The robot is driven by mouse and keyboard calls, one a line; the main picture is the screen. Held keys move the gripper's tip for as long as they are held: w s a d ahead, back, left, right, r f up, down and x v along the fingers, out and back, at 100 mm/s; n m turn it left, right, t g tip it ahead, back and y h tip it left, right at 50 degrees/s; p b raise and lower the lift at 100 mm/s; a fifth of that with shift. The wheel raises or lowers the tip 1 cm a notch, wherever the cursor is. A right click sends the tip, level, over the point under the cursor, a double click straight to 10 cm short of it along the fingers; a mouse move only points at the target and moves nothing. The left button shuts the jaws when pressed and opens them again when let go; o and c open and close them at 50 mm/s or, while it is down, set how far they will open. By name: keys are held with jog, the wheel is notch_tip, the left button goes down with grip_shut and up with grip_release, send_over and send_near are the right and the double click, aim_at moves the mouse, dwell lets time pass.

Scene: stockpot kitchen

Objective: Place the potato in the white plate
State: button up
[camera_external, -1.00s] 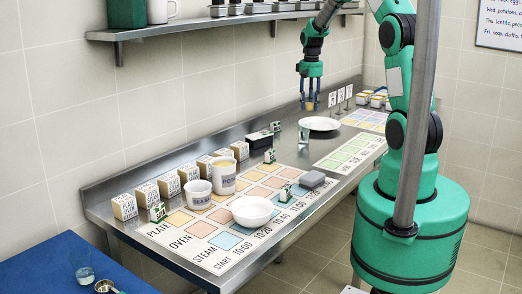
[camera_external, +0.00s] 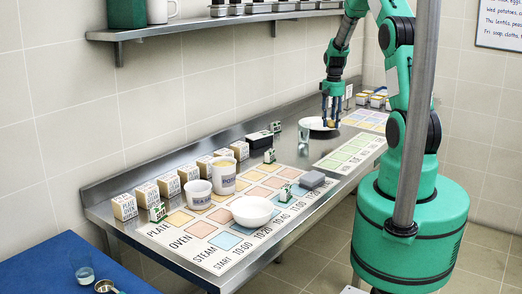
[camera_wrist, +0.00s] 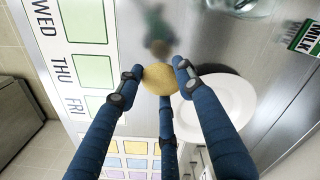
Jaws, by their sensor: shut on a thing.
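My gripper (camera_external: 331,112) is shut on the potato (camera_wrist: 158,78), a round yellow-tan thing between my blue fingers in the wrist view. In the external view the potato is mostly hidden by the fingers. The white plate (camera_external: 314,122) lies on the steel counter at the far end. My gripper is above the plate's right side in that view. In the wrist view the plate (camera_wrist: 240,108) shows to the right of the potato, partly behind a finger. I cannot tell the exact height of the potato above it.
A clear glass (camera_external: 303,135) stands just in front of the plate. A green chart (camera_external: 347,150) lies to the right. A white bowl (camera_external: 252,211), cups and boxes stand on the nearer chart. A wall shelf (camera_external: 220,23) runs above the counter.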

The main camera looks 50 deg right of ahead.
jog(key=shift+f, duration=0.1)
dwell(0.3)
jog(key=b, duration=0.2)
send_over(320, 127)
jog(key=shift+w+f, duration=0.1)
jog(key=shift+f, duration=0.65)
jog(key=shift+f+b, duration=0.55)
jog(key=shift+f, duration=1.2)
jog(key=shift+f, duration=0.15)
jog(key=o, duration=1.1)
jog(key=shift+o, duration=0.2)
